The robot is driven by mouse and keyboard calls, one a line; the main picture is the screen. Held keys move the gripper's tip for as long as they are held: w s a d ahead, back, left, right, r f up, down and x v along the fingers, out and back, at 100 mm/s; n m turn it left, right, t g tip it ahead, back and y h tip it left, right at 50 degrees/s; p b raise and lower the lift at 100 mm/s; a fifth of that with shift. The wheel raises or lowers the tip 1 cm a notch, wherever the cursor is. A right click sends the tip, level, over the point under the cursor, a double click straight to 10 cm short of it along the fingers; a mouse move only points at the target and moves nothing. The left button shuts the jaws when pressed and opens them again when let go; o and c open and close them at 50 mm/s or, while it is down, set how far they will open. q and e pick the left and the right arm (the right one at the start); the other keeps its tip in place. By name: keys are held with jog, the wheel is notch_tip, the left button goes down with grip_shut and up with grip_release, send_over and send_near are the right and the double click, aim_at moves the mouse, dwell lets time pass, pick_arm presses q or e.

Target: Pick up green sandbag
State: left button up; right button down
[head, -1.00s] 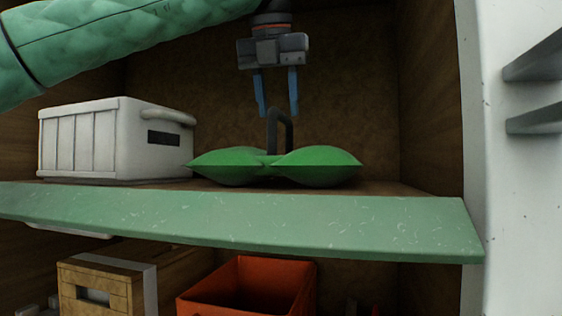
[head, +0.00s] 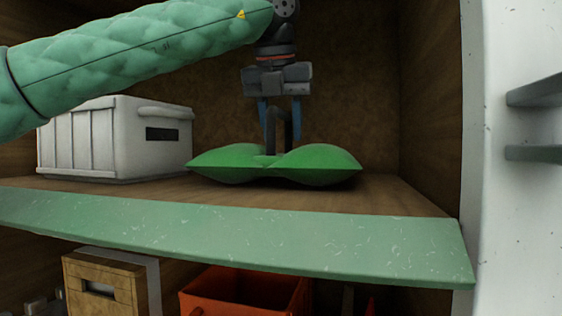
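The green sandbag (head: 318,164) lies on the shelf as two plump lobes joined in the middle. A dark handle loop (head: 287,124) stands up from its centre. My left gripper (head: 281,130) points straight down over the sandbag. Its two blue fingers are apart, one on each side of the handle in this view. I see no finger pressed against the handle, and the lower fingertips are partly hidden. My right gripper is not in view.
A white crate (head: 95,145) stands left of the sandbag on the green-edged shelf (head: 250,233). The shelf is bare to the sandbag's right. Below are a wooden box (head: 97,292) and an orange bin (head: 225,287). A white upright (head: 500,220) bounds the right side.

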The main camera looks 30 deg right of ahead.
pick_arm(q)
jog(key=shift+f, duration=0.1)
grip_shut()
dwell(1.3)
jog(key=shift+r, duration=0.2)
jog(key=shift+w, duration=0.1)
